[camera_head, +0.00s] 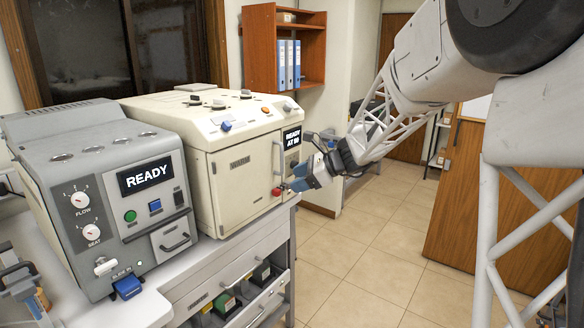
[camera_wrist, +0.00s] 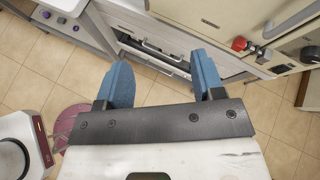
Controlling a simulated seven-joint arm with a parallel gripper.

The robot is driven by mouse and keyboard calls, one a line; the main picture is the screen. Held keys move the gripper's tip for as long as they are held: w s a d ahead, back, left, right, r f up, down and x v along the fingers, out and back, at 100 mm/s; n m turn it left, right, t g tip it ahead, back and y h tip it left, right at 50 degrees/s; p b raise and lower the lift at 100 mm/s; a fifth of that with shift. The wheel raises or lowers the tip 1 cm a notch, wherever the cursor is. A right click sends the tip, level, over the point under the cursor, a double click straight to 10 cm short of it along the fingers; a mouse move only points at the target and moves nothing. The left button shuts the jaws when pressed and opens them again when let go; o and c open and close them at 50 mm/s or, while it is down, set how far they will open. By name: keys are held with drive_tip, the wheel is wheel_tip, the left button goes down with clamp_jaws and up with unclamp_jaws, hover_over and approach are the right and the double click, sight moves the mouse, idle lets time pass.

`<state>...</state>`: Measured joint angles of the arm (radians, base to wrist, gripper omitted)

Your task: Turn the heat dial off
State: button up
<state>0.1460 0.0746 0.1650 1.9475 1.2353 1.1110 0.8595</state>
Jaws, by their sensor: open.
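A dark knob at the right edge of the wrist view (camera_wrist: 311,55) appears to be this dial. My gripper (camera_head: 308,176) has blue fingers, stands open and empty in front of this panel, and appears not to touch it. In the wrist view the fingers (camera_wrist: 160,65) are spread apart, with the dial to their right.
The grey machine (camera_head: 105,180) at left shows "READY" and has two white dials (camera_head: 80,200). Drawers (camera_head: 215,290) lie below. The tiled floor at right is clear.

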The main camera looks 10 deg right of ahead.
drive_tip(key=w+d+f+m+t+y, duration=0.1)
drive_tip(key=w+d+f+m+t, duration=0.15)
drive_tip(key=w, duration=0.45)
drive_tip(key=w+d+f+m+t+y, duration=0.1)
drive_tip(key=w+d+f+m, duration=0.1)
drive_tip(key=w+m, duration=0.35)
drive_tip(key=m+t, duration=0.4)
drive_tip(key=m, duration=0.1)
approach(295, 165)
drive_tip(key=w, duration=0.2)
drive_tip(key=shift+d+f, duration=0.2)
drive_tip(key=shift+f, duration=0.25)
drive_tip(key=shift+a, duration=0.15)
drive_tip(key=x, duration=0.7)
drive_tip(key=shift+w+a, duration=0.2)
drive_tip(key=c, duration=0.9)
